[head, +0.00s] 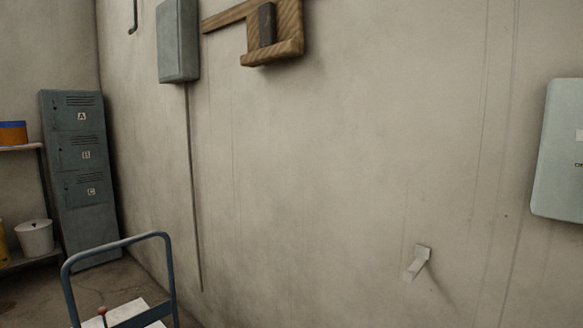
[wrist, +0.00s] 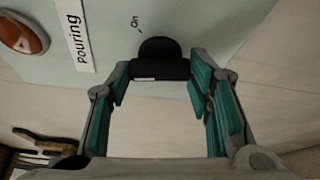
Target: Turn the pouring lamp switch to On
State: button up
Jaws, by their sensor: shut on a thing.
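In the wrist view, the pouring lamp switch is a black round knob (wrist: 160,55) on a pale panel (wrist: 235,25). My gripper (wrist: 160,72) has its teal-padded fingers on either side of the knob and is shut on it. A small white mark shows on the knob's near edge. The word "On" with a short tick (wrist: 135,22) is printed beside the knob. A white "Pouring" label (wrist: 77,35) and a red lamp (wrist: 24,35) sit to the left. Which setting the knob points to, I cannot tell. The head view shows neither my gripper nor the knob.
In the head view, a pale panel box (head: 560,150) is at the right edge of the wall. A white bracket (head: 417,263) sticks out lower down. A grey box (head: 177,40), a wooden holder (head: 285,52), lockers (head: 80,215) and a cart (head: 168,270) are farther left.

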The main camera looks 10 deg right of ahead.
jog(key=shift+f+m+t+h+b, duration=0.1)
jog(key=shift+m+t+h+b, duration=0.4)
jog(key=shift+m+b, duration=1.3)
jog(key=shift+f+m+t+h+b, duration=0.25)
jog(key=shift+m+h+b, duration=0.45)
jog(key=shift+m+b, duration=1.15)
jog(key=shift+m+t+h+b, duration=0.55)
jog(key=shift+m+b, duration=0.8)
jog(key=shift+m, duration=0.9)
jog(key=shift+r, duration=0.1)
jog(key=o, duration=1.1)
jog(key=shift+o, duration=0.2)
jog(key=v, duration=1.2)
jog(key=shift+w+a, duration=0.1)
jog(key=shift+w, duration=0.05)
